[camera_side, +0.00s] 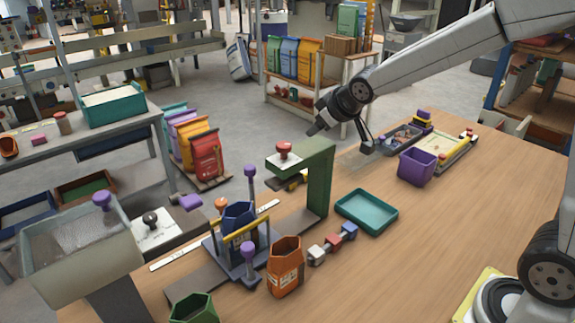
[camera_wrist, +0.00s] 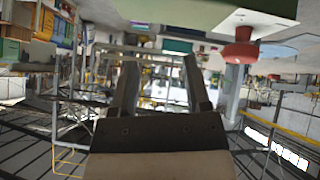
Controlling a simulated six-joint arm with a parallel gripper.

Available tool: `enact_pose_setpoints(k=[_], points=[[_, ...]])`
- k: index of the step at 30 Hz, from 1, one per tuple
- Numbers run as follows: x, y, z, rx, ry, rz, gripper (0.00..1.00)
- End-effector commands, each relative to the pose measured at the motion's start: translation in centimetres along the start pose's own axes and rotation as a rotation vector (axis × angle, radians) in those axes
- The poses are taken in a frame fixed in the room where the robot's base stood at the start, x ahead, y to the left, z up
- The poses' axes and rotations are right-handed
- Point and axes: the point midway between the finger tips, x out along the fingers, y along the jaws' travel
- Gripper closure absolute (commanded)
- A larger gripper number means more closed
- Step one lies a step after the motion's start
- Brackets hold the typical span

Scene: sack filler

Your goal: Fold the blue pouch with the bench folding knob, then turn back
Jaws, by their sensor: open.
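The blue pouch (camera_side: 238,217) stands upright in a dark bench fixture (camera_side: 232,250) with a yellow bar (camera_side: 240,231) across its front. Purple knobs stand behind the pouch (camera_side: 250,171), in front of it (camera_side: 248,251) and to its left (camera_side: 190,202). I cannot tell which is the folding knob. My gripper (camera_side: 317,128) is raised above the bench, to the right of and above the pouch, apart from everything. In the wrist view its two fingers (camera_wrist: 158,70) are spread with nothing between them. The pouch cannot be made out in the wrist view.
A green press (camera_side: 318,185) with a red knob (camera_side: 283,148) rises between pouch and gripper; this knob also shows in the wrist view (camera_wrist: 240,53). An orange pouch (camera_side: 285,268), teal tray (camera_side: 366,211) and purple bin (camera_side: 417,166) occupy the bench.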

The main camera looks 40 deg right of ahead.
Motion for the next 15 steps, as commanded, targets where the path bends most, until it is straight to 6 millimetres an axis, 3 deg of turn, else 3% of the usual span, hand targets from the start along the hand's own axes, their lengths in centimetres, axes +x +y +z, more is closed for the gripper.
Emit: enact_pose_setpoints(k=[15], points=[[-1.0,-1.9,7.0,0.073,-0.128,-0.035,0.39]])
